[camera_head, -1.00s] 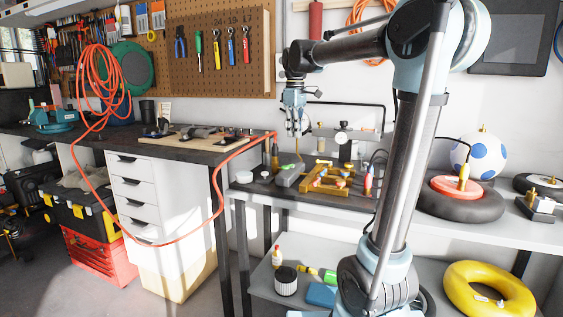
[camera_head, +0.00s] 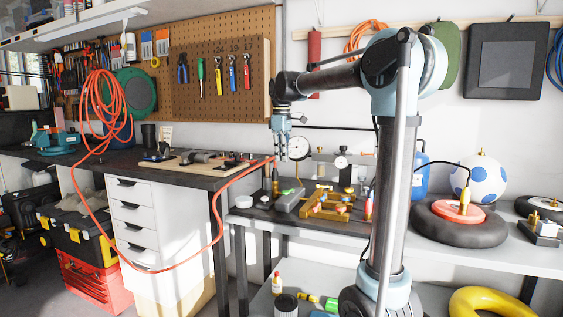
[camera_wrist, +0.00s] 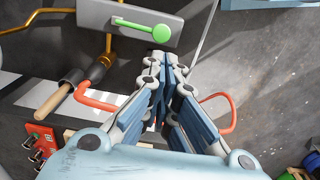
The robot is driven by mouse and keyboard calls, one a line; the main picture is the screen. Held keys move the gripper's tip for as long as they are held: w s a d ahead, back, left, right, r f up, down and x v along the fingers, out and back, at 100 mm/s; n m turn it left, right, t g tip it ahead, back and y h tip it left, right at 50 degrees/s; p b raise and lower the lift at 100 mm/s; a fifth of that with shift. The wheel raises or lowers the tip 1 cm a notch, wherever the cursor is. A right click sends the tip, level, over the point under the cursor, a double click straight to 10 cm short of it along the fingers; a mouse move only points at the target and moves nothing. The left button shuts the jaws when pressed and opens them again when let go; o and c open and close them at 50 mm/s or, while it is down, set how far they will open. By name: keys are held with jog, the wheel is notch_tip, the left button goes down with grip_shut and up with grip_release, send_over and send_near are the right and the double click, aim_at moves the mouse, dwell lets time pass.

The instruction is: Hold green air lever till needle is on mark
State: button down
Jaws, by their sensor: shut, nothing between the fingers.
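The green lever (camera_wrist: 160,33) has a round green knob and lies across a grey box at the top of the wrist view. In the head view the grey box (camera_head: 288,201) sits on the bench, and the lever is too small to make out. My gripper (camera_wrist: 161,62) is shut and empty. Its fingertips are just below the green knob in the picture; contact cannot be told. In the head view my gripper (camera_head: 281,156) hangs above the bench near the box. A round white dial gauge (camera_head: 298,148) stands behind it; its needle and mark are too small to read.
A yellow-brass frame (camera_head: 327,204) stands right of the grey box. An orange hose (camera_head: 222,195) runs to the bench beside the box. A tyre with a red hub (camera_head: 459,222) and a spotted ball (camera_head: 480,178) are at the right. A wooden-handled tool (camera_wrist: 55,100) shows in the wrist view.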

notch_tip(320, 180, down, 12)
jog(key=shift+r, duration=0.2)
jog(key=shift+d, duration=0.25)
dwell(0.4)
